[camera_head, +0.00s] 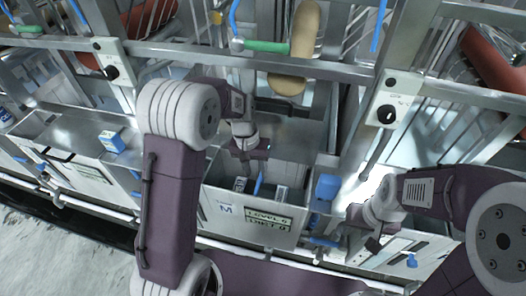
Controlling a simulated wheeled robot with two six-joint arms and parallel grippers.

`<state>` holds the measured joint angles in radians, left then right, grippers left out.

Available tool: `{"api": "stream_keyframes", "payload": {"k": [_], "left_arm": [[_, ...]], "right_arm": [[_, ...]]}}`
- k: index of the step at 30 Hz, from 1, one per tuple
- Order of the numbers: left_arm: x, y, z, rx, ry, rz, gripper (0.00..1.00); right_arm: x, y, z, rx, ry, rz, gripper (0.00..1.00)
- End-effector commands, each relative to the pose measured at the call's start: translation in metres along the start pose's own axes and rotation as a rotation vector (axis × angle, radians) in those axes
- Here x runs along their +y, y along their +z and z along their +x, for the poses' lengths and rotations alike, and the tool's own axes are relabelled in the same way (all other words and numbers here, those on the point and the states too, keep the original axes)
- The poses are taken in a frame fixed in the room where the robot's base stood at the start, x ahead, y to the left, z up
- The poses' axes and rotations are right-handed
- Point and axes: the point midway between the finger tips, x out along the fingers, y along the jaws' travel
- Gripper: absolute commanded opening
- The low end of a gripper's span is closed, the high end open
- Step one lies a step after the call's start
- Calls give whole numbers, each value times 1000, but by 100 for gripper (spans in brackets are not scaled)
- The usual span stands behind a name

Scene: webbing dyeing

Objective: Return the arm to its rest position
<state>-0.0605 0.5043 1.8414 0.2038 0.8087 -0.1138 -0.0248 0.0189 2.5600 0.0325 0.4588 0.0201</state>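My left arm comes in from the lower left and bends over the machine. My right arm comes in from the lower right. Its gripper (364,228) is over the front edge of the machine, right of that tank. Its fingers are small and dark, and I see nothing held in them.
A blue-and-white box (111,141) sits on the left tank's edge. A blue block (327,186) is between the grippers. Control boxes with black knobs (387,113) are on the frame. A tan roller (305,30) and green handle (266,46) are above. Grey floor (60,240) is clear.

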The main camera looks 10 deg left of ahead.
Motion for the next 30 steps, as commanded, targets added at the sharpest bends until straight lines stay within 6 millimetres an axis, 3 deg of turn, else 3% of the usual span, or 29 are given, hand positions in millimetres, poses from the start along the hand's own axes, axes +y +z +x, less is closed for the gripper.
{"api": "stream_keyframes", "payload": {"k": [5,8,11,13,18,21,30], "left_arm": [[0,-1,-1,3,0,-1,38],[0,-4,-22,53,1,0,38],[-6,30,-40,71,-20,1,38],[-16,61,-42,81,-48,-4,38],[-35,128,-26,93,-108,-24,38],[-42,149,-13,84,-127,-33,38],[-43,142,-12,115,-130,-48,38]], "right_arm": [[0,0,0,0,0,0,34],[0,0,0,0,0,0,34],[0,0,0,0,0,0,34],[0,0,0,0,0,0,34],[0,0,0,0,0,0,34],[0,0,0,0,0,0,34],[0,0,0,0,0,0,34]]}}
